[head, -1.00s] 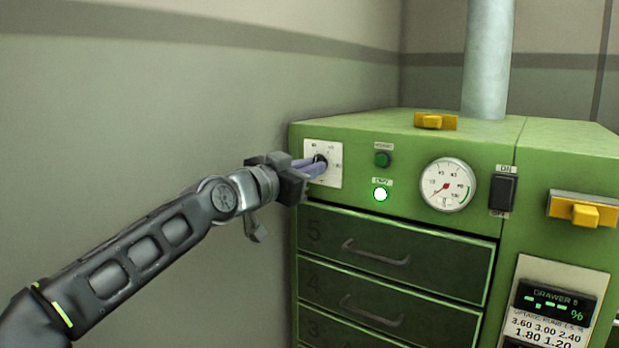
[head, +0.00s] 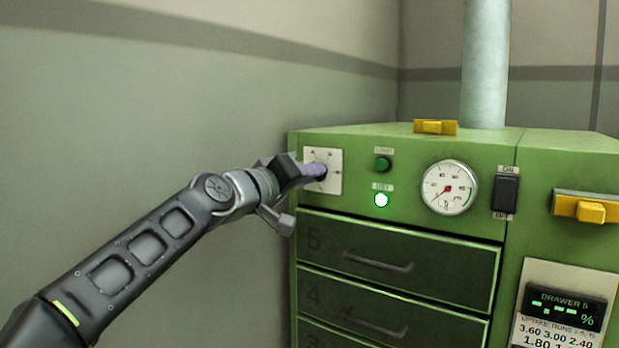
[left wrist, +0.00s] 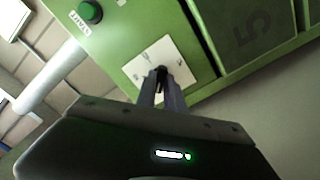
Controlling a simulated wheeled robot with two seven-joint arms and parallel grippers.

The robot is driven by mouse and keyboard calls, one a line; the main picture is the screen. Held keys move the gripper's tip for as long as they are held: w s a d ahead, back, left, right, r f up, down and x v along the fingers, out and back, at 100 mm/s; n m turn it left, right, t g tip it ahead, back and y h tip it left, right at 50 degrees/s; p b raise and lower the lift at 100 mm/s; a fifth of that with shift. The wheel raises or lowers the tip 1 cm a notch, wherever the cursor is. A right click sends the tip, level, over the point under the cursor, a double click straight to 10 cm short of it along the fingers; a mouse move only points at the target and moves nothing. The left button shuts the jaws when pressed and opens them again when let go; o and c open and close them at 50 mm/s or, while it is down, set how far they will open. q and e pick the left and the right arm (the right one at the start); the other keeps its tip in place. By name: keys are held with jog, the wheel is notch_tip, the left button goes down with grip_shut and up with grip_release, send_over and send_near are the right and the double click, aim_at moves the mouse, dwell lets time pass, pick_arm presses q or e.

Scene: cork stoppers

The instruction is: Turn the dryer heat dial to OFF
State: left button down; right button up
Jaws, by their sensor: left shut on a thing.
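The heat dial is a small black knob on a white square plate (head: 332,184) at the left end of the green dryer's (head: 405,150) front panel. My left gripper (head: 318,170) is shut on the dial knob, its purple-grey fingers partly covering it. In the left wrist view the black knob (left wrist: 162,72) shows between the two fingertips, in front of the white plate (left wrist: 178,62). The plate's marks are too small to read, so the dial's setting cannot be told. My right gripper is not in view.
Right of the dial are a green button (head: 382,164), a lit lamp (head: 381,200), a round gauge (head: 450,187) and a black rocker switch (head: 506,194). Drawers with handles (head: 378,263) lie below. A yellow handle (head: 586,208) is farther right. A wall stands close on the left.

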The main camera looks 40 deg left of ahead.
pick_arm(q)
jog(key=n+p, duration=0.1)
jog(key=n, duration=0.8)
jog(key=shift+p, duration=0.4)
jog(key=shift+n, duration=0.3)
jog(key=c, duration=1.4)
grip_release()
jog(key=shift+c, duration=0.2)
jog(key=s, duration=0.7)
jog(key=shift+s+d, duration=0.15)
jog(key=shift+s, duration=0.25)
